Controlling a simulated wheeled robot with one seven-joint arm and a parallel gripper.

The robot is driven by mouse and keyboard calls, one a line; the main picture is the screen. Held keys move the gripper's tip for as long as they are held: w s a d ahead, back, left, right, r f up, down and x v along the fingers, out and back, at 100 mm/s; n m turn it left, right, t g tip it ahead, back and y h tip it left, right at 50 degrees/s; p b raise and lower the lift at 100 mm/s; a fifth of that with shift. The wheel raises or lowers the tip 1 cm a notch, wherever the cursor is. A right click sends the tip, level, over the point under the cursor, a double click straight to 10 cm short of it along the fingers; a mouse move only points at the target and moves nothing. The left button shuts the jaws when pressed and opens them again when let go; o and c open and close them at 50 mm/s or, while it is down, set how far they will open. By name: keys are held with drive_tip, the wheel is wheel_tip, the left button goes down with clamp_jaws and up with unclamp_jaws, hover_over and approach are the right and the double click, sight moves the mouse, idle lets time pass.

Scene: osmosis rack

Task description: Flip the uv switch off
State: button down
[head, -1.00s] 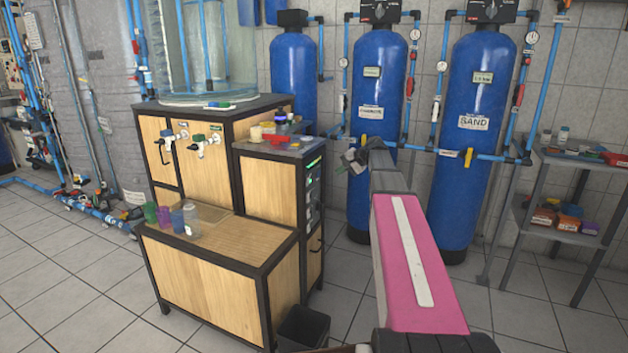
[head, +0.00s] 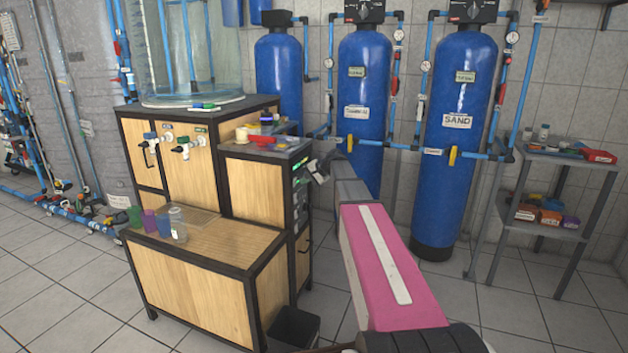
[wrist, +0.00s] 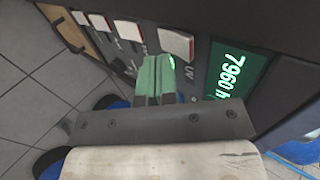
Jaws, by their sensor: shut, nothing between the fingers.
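The UV switch (wrist: 176,43) is a white rocker with a red edge on the dark panel, above the "UV" label in the wrist view. A small green light glows just below it. My gripper (wrist: 156,62) has its green fingers together and empty. The fingertips are just below and left of the UV switch in the picture; I cannot tell whether they touch it or the panel. In the head view, my gripper (head: 314,172) is at the right side of the wooden cabinet (head: 258,195), by the panel, which shows only edge-on.
More rocker switches (wrist: 127,30) sit left of the UV one. Cups and a jar (head: 178,225) stand on the lower cabinet top. Blue tanks (head: 362,90) stand behind my arm. A dark bin (head: 293,328) is on the floor.

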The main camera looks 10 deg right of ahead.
drive_tip(key=shift+w+a+r, duration=0.1)
drive_tip(key=shift+w+a, duration=0.4)
drive_tip(key=shift+a, duration=0.25)
drive_tip(key=shift+w+a+r, duration=0.15)
drive_tip(key=shift+w+a, duration=0.05)
drive_tip(key=shift+a, duration=0.1)
drive_tip(key=shift+r, duration=0.75)
drive_tip(key=shift+s+d, duration=0.1)
approach(295, 178)
drive_tip(key=v, duration=0.6)
drive_tip(key=shift+w+r, duration=0.1)
drive_tip(key=shift+w, duration=0.2)
